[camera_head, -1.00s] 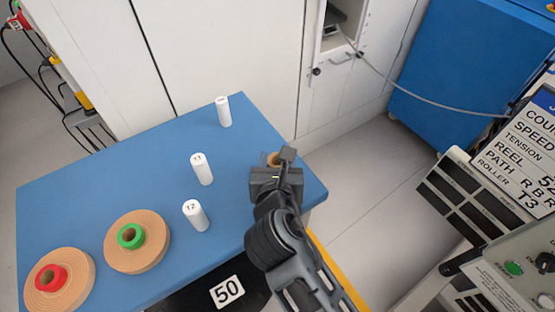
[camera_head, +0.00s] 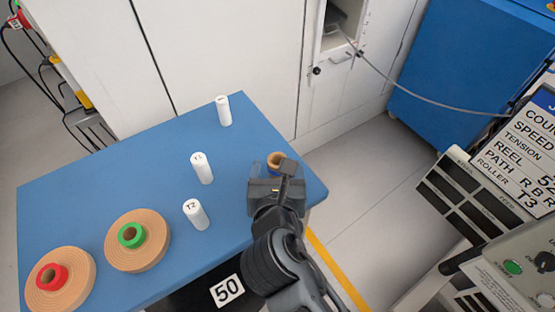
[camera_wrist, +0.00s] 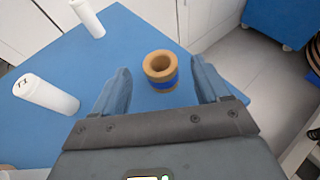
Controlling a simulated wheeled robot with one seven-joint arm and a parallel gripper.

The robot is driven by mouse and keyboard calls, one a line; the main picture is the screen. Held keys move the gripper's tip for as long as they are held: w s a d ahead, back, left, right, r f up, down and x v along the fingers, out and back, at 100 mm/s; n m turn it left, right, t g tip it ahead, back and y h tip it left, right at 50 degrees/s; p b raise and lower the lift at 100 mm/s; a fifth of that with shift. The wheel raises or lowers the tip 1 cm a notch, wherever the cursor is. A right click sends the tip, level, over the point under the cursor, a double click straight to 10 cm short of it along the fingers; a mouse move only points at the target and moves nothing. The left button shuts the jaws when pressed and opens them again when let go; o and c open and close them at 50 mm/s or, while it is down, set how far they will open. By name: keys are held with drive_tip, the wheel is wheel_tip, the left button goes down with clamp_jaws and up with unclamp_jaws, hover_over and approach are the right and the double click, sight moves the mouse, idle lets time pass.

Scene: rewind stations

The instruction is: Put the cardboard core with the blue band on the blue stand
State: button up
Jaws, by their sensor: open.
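The cardboard core with the blue band (camera_wrist: 160,65) stands upright on the blue table near its right corner. Its open top and the blue band show in the wrist view. In the head view the core (camera_head: 277,158) is partly hidden behind my gripper (camera_head: 273,170). My gripper is open in the wrist view (camera_wrist: 160,75), with one finger to each side of the core and a gap between each finger and the core. I cannot make out a separate blue stand in these views.
White posts (camera_head: 196,215), (camera_head: 202,169) and (camera_head: 224,111) stand on the table (camera_head: 100,190) left of my gripper. Two tan rolls, one with a red centre (camera_head: 82,281) and one with a green centre (camera_head: 154,258), lie at the left. A control panel (camera_head: 505,285) is at right.

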drive_tip(key=v, duration=0.8)
drive_tip(key=s+d+f+m+g+y, duration=0.1)
drive_tip(key=s+d+f+m, duration=0.1)
drive_tip(key=s+d+m, duration=0.55)
drive_tip(key=s+d+f+m+y, duration=0.1)
drive_tip(key=s+d+f+m, duration=0.2)
drive_tip(key=s+d+m, duration=0.45)
drive_tip(key=s+d+r+m+t+h, duration=0.1)
drive_tip(key=s+d+r+m, duration=0.2)
drive_tip(key=m, duration=0.7)
drive_tip(key=s+d+r+m+t+h, duration=0.1)
drive_tip(key=s+d+r+m, duration=0.3)
drive_tip(key=s+r+m, duration=0.3)
drive_tip(key=s+m, duration=0.2)
drive_tip(key=m, duration=0.2)
drive_tip(key=shift+d+r, duration=0.15)
drive_tip(key=shift+r, duration=0.25)
